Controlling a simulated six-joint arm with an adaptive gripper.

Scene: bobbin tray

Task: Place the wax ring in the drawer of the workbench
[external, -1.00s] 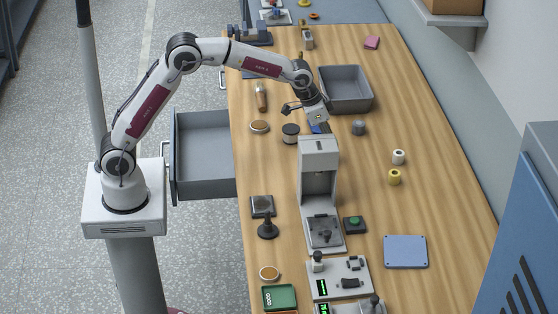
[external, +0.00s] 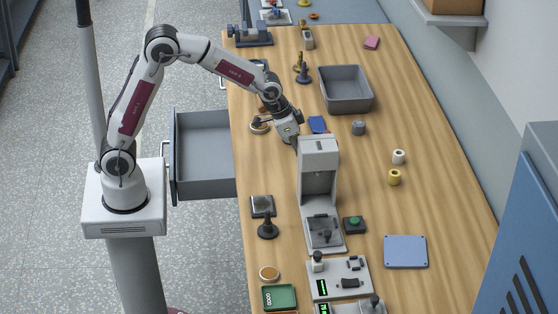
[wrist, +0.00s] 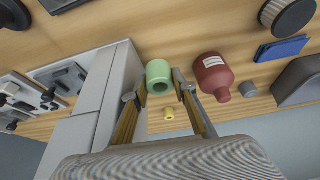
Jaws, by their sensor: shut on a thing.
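A pale green hollow cylinder (wrist: 158,72), which looks like the wax ring, is between my fingertips in the wrist view. My gripper (wrist: 156,90) is shut on it. In the external view my gripper (external: 291,140) is low over the bench, just left of the grey-white machine, and the ring cannot be made out. The workbench (external: 440,200) has its grey drawer (external: 205,188) pulled out on the left side, toward my base. The drawer is open and looks empty. My gripper is to its right, over the bench top.
The tall machine (external: 318,150) stands close beside my gripper. A red bottle (wrist: 211,72) shows beside the ring in the wrist view. A blue box (external: 317,124), a grey bin (external: 346,90) and a tan disc (external: 259,127) are nearby. The right part of the bench is mostly free.

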